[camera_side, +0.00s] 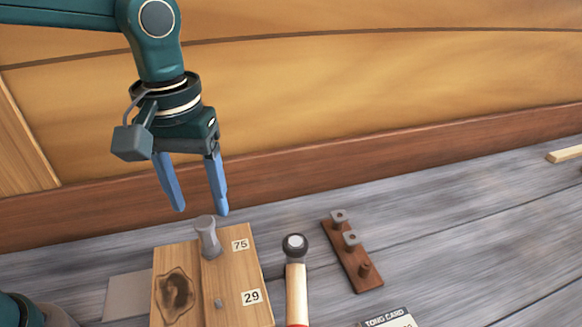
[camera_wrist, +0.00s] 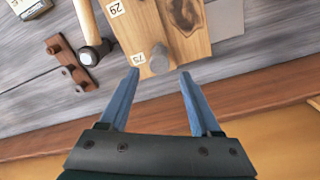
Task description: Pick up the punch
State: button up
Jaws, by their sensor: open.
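A grey metal piece with a flared head, which looks like the punch (camera_side: 207,236), stands in the wooden block (camera_side: 240,280) beside the label 75. My gripper (camera_side: 201,206) is open and empty, pointing down just above the punch's head in the side view. In the wrist view the punch (camera_wrist: 159,58) shows end-on, between and slightly beyond the tips of my gripper (camera_wrist: 158,74). No contact between fingers and punch can be seen. The punch's lower end is hidden in or behind the block.
A hammer (camera_side: 297,285) lies right of the block. Beyond it is a brown strip (camera_side: 352,256) with pegs and grey square pieces. A small grey stub (camera_side: 218,303) is by label 29. A card (camera_side: 388,318) lies in front.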

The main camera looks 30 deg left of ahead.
aim_at(204, 222)
jog(key=shift+s+d+f, duration=0.2)
jog(key=shift+f, duration=2.7)
grip_shut()
